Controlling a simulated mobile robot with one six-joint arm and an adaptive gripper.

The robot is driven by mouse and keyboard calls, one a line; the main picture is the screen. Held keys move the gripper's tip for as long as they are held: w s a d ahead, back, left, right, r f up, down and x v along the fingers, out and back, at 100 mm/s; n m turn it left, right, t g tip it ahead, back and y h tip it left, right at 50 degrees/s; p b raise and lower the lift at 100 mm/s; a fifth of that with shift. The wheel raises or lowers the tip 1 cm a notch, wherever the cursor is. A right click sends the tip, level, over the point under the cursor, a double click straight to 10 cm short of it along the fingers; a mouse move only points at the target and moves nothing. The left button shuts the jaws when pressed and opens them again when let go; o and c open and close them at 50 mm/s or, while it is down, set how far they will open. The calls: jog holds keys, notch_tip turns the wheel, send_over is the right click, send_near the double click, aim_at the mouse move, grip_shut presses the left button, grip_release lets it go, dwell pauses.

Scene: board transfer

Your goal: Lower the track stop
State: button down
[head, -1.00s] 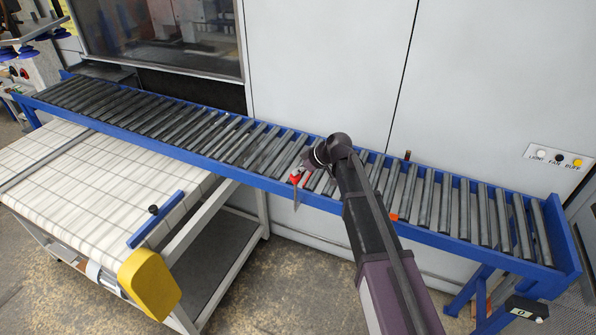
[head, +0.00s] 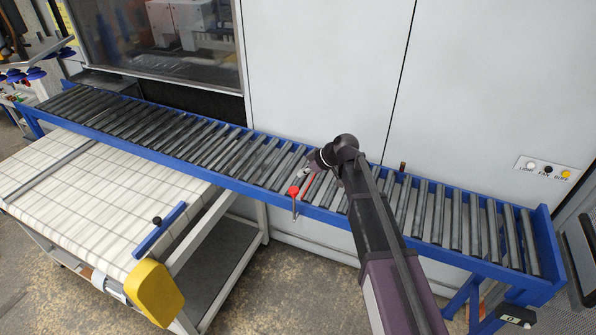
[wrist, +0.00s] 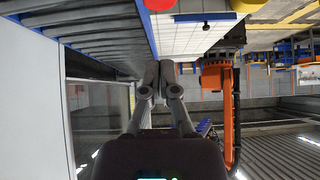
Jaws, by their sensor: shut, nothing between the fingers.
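The track stop shows as a round red knob (head: 294,190) on a thin grey rod at the front blue rail of the roller conveyor. A red rounded thing, likely the knob (wrist: 160,4), is cut off at the top edge there.
The roller conveyor (head: 430,244) runs along a grey cabinet wall. A white gridded table (head: 85,190) with a blue bar (head: 157,230) and a yellow end guard (head: 154,292) stands in front at left. An orange machine arm (wrist: 218,90) shows in the wrist view.

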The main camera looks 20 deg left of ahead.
jog(key=p+v, duration=0.4)
jog(key=v, duration=0.2)
jog(key=shift+d, duration=0.1)
dwell(0.6)
jog(key=s+d+f+m+h+b, duration=0.3)
jog(key=s+d+f+m+b, duration=0.2)
jog(key=d+f, duration=0.3)
jog(key=s+d+f+m+h+b, duration=0.2)
jog(key=s+d+f+m+b, duration=0.4)
jog(key=d, duration=1)
jog(key=s+d+f+m+h+b, duration=0.3)
jog(key=s+d+f+m+b, duration=0.3)
jog(key=d+f+b, duration=0.2)
jog(key=d+f, duration=0.2)
jog(key=d, duration=0.2)
jog(key=shift+h, duration=0.3)
jog(key=shift+d+f, duration=0.1)
jog(key=shift+f, duration=0.05)
